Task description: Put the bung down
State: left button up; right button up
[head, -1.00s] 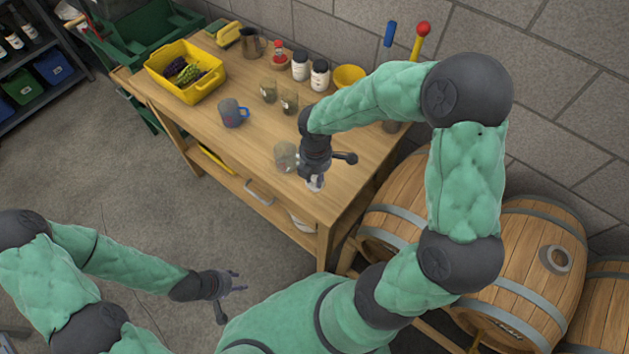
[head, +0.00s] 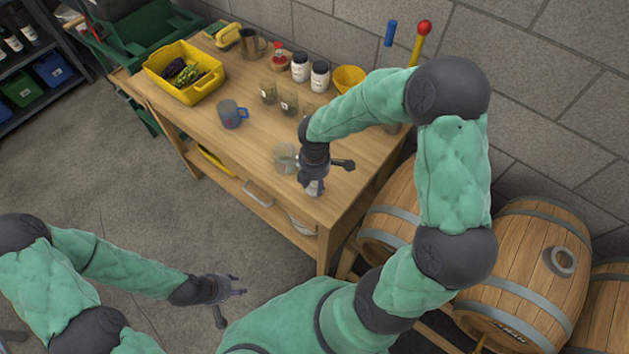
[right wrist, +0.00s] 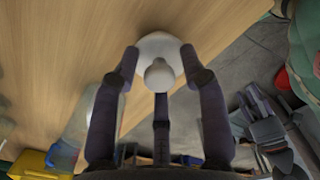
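The bung (right wrist: 158,75) shows in the right wrist view as a small white knob in front of a wider white round part, over the wooden tabletop. My right gripper (right wrist: 159,52) has its dark fingers spread around it, with gaps beside the knob; contact with the wider part is unclear. In the head view my right gripper (head: 313,188) points down low over the workbench (head: 240,155) near its front right corner and largely hides the bung. My left gripper (head: 238,287) is open and empty, away from the bench over the floor.
A clear glass (head: 285,157) stands close left of my right gripper. A blue-grey mug (head: 231,114), small jars (head: 288,103), white bottles (head: 319,76) and a yellow crate (head: 185,72) are farther back.

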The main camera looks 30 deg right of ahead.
notch_tip(320, 180, up, 12)
jog(key=p, duration=0.4)
jog(key=s+a+f+m+y, duration=0.1)
jog(key=s+a+f+m, duration=0.2)
jog(key=f+m, duration=0.3)
jog(key=s+a+f+m+y, duration=0.1)
jog(key=s+a+f+m, duration=0.3)
jog(key=f, duration=0.7)
jog(key=s+a+f+m+y, duration=0.2)
jog(key=s+a+f+m, duration=0.2)
jog(key=a+f+m, duration=0.3)
jog(key=shift+s+a+f+m, duration=0.2)
jog(key=shift+f+m, duration=0.75)
jog(key=shift+m, duration=0.75)
jog(key=shift+w+a, duration=0.1)
